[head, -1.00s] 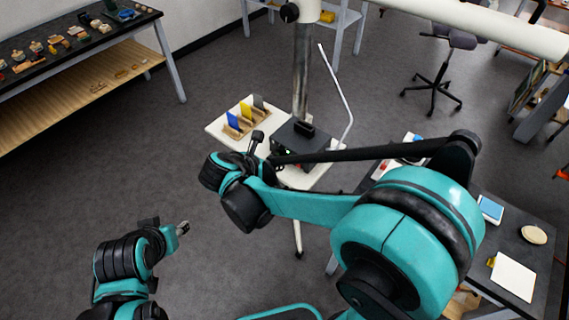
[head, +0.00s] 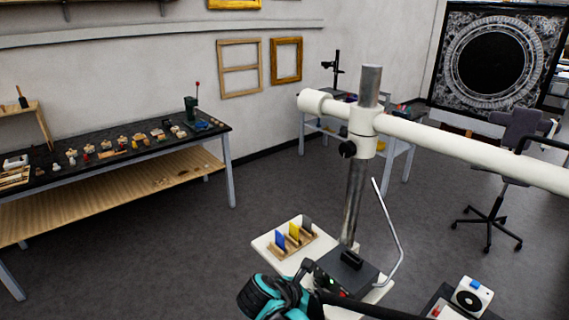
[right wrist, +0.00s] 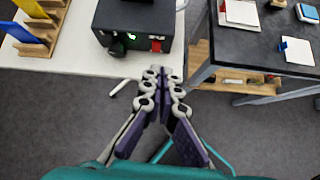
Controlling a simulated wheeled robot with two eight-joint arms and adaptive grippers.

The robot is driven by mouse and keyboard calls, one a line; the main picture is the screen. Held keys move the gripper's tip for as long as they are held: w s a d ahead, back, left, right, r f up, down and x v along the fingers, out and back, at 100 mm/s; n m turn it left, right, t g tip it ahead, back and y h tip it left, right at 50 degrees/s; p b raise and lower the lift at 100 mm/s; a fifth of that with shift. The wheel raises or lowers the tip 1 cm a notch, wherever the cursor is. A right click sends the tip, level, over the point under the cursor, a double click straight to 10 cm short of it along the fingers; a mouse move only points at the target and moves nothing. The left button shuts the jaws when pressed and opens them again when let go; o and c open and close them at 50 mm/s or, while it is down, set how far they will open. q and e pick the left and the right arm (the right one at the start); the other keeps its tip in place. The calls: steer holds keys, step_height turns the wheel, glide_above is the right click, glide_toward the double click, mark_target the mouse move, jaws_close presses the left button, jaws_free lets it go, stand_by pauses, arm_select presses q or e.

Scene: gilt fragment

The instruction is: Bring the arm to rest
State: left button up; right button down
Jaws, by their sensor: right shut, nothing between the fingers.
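My right arm (head: 268,298) shows at the bottom of the head view, teal and black, in front of the small white table. My right gripper (right wrist: 163,75) points ahead in the right wrist view, its fingers together and empty. It appears over the gap between the white table and the dark workbench, close to the front of a black box. My left arm and gripper are outside the head view.
The white table (head: 264,246) bears a black box (head: 345,271) and a wooden rack with blue, yellow and grey plates (head: 293,239). A white boom stand (head: 440,141) rises behind. A dark workbench (right wrist: 265,45) is at right. Open floor (head: 170,260) lies at left.

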arm_select(q)
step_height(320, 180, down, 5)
steer(key=b, duration=0.4)
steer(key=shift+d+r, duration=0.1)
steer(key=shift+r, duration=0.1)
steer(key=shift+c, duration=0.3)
arm_select(e)
steer(key=s+d+f+m+y, duration=0.2)
steer(key=s+m, duration=0.4)
steer(key=m, duration=0.6)
steer(key=s+d+f+m+t+y, duration=0.1)
steer(key=s+d+m+y, duration=0.4)
steer(key=m, duration=0.7)
steer(key=shift+s+d+f+t, duration=0.25)
steer(key=shift+s+f, duration=0.25)
steer(key=shift+s, duration=0.5)
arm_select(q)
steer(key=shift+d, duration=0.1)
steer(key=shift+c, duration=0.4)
